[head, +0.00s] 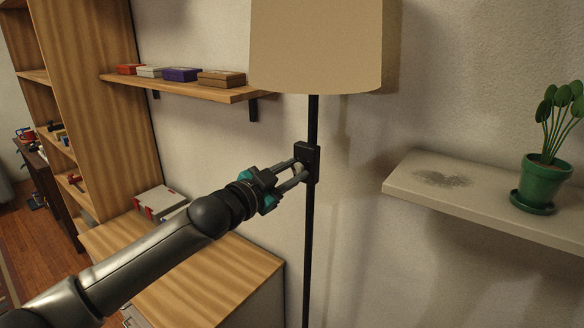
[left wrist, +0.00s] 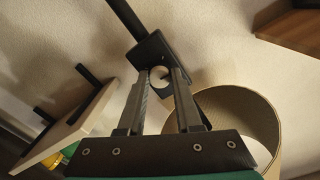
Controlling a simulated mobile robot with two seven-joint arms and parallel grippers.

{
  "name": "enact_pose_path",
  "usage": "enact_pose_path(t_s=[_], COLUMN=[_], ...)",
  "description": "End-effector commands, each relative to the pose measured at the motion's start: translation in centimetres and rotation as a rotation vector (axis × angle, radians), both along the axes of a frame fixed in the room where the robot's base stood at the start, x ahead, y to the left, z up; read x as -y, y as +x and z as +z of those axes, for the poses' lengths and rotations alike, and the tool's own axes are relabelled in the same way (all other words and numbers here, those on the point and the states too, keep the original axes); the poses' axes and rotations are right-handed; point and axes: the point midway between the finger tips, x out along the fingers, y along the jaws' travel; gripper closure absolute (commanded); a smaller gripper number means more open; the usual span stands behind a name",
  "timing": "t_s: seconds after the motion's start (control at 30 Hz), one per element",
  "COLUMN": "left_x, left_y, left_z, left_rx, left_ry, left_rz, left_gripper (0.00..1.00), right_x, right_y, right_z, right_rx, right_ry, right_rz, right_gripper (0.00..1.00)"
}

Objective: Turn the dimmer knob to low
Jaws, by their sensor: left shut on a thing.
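The dimmer knob (left wrist: 159,77) is a small pale round knob on a black box (head: 309,160) fixed to the black pole (head: 311,120) of a floor lamp. My left gripper (head: 300,167) reaches in from the left and is shut on the knob, with a finger on either side of it. In the left wrist view the two grey fingers (left wrist: 156,85) flank the knob in front of the box. The fingers hide most of the knob in the head view, and I cannot read its setting. My right gripper is not in view.
The beige lampshade (head: 316,45) is above the box. A wooden wall shelf (head: 240,95) with several small boxes is at the left. A pale shelf (head: 480,205) with a green potted plant (head: 542,175) is at the right. A wooden cabinet top (head: 200,290) lies below my arm.

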Motion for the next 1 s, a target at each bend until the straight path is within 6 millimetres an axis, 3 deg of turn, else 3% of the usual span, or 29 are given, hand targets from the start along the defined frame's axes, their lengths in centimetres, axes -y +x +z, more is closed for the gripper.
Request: enact_pose_path(t_s=[0.5, 1.0], left_x=[0.0, 0.0], left_y=[0.0, 0.0], left_z=[0.0, 0.0], left_rx=[0.274, 0.411], left_ry=[0.378, 0.565], left_rz=[0.000, 0.000], left_gripper=[1.00, 1.00], right_x=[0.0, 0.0], right_y=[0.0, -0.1], right_z=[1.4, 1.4], right_rx=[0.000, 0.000], right_ry=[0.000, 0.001], right_rz=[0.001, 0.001], right_gripper=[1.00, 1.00])
